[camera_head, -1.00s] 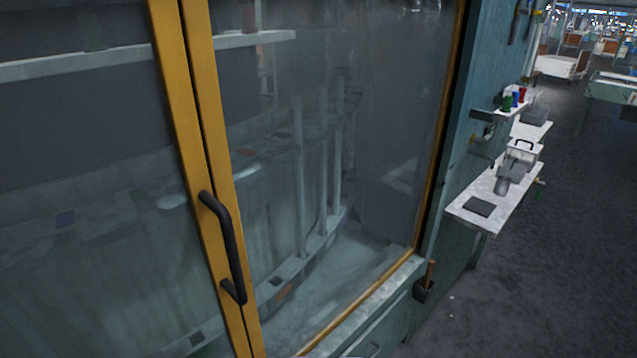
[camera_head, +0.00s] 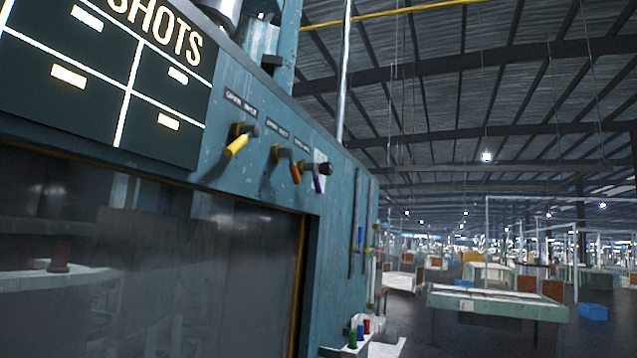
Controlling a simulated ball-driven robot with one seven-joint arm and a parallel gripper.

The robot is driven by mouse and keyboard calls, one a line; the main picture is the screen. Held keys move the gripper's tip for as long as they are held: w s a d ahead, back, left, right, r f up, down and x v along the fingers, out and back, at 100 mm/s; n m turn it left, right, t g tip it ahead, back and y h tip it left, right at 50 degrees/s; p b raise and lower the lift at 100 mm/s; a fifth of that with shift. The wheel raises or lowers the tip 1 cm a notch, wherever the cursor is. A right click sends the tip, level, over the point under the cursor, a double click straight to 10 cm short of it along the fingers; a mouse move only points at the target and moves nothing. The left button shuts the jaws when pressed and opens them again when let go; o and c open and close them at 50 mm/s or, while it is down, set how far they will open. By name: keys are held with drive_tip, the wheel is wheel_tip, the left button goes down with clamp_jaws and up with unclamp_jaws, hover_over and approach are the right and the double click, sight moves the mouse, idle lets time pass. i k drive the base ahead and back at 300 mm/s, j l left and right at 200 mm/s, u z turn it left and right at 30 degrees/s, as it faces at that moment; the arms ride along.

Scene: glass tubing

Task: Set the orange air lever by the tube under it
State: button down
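The orange lever (camera_head: 295,173) is the middle one of three levers on the teal panel above the glass front. Its handle hangs down, tilted a little to the right. A yellow lever (camera_head: 238,144) is to its left and a purple-tipped lever (camera_head: 318,180) close to its right. Small labels sit above the levers, too blurred to read surely. A pale slip lies behind the purple lever. I cannot make out a tube directly under the orange lever. My gripper is not in view.
A dark board (camera_head: 120,80) marked "SHOTS" is at upper left. Below is the dark glass front (camera_head: 150,255). Red, blue and green items (camera_head: 360,330) stand on a small shelf at the lower right. Work tables (camera_head: 497,300) stand beyond, with open floor near them.

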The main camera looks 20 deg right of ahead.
sight(288, 153)
drive_tip(key=i+l, duration=1)
drive_tip(key=l, duration=0.2)
drive_tip(key=i+l+z, duration=0.15)
drive_tip(key=i+l, duration=0.85)
drive_tip(key=l, duration=0.2)
